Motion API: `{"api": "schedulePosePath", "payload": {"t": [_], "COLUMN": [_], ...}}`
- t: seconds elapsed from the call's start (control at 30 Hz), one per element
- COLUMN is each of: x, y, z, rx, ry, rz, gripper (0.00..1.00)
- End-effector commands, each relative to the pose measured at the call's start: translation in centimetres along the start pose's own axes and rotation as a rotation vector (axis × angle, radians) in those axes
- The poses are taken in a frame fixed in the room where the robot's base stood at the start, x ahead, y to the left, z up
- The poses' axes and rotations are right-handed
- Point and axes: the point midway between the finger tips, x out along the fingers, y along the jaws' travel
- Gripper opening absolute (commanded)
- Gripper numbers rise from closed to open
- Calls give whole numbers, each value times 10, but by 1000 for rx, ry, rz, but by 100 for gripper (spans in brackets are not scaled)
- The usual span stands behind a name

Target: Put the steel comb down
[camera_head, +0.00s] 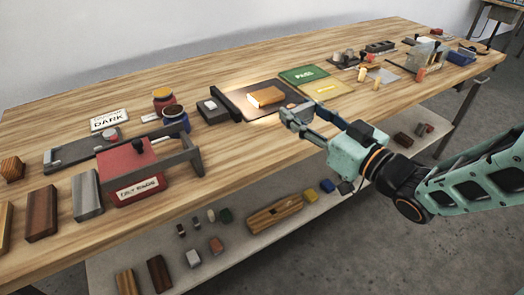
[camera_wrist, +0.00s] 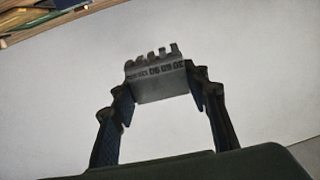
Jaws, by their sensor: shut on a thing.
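My gripper (camera_head: 291,113) is near the front edge of the workbench (camera_head: 235,165), in front of a dark mat. In the wrist view, my gripper (camera_wrist: 158,98) is shut on the steel comb (camera_wrist: 158,83), a grey toothed plate with dark stamped marks. Its teeth point away from my wrist. A plain pale surface shows behind the comb; how far off it is I cannot tell.
A wooden block (camera_head: 266,97) lies on the dark mat (camera_head: 240,106). Green (camera_head: 303,75) and yellow (camera_head: 326,88) pads lie behind and right. A red bin (camera_head: 130,172) and blue jar (camera_head: 176,118) stand left. Small parts lie on the lower shelf (camera_head: 240,240). Bare wood remains along the back.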

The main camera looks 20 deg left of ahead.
Motion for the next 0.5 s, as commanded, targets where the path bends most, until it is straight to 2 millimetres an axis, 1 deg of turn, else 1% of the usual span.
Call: {"api": "schedulePosePath", "payload": {"t": [0.07, 0.4, 0.5], "x": [0, 0, 4], "y": [-4, -5, -5], "z": [5, 5, 6], "rx": [0, -1, 0], "ry": [1, 2, 3], "rz": [-13, -17, -17], "gripper": [14, 14, 14]}}
